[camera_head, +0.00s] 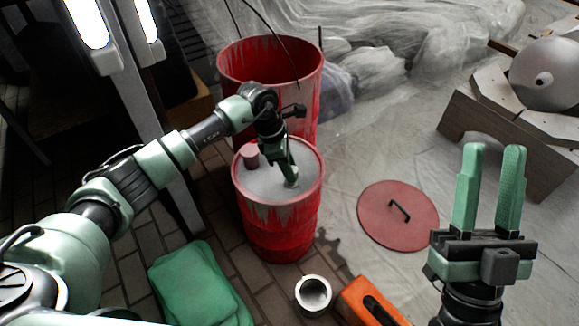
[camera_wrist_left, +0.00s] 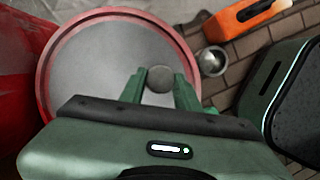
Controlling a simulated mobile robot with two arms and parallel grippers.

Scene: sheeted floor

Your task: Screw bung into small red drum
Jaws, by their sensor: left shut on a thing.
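The small red drum (camera_head: 277,231) stands upright in the middle of the head view, with a grey top and grey drips down its side. Its round top and red rim also show in the left wrist view (camera_wrist_left: 85,75). My left gripper (camera_head: 290,179) points down at the drum top, right of its centre. It is shut on the bung (camera_wrist_left: 160,79), a small grey round piece between the fingertips. I cannot tell how deep the bung sits in the drum top. A reddish cap (camera_head: 250,155) stands on the drum top to the left. My right gripper (camera_head: 490,190) is open and empty, pointing up.
A larger open red drum (camera_head: 305,75) stands directly behind. A red lid (camera_head: 385,218) with a black handle lies on the sheeted floor to the right. A wooden stand (camera_head: 500,140) is at right.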

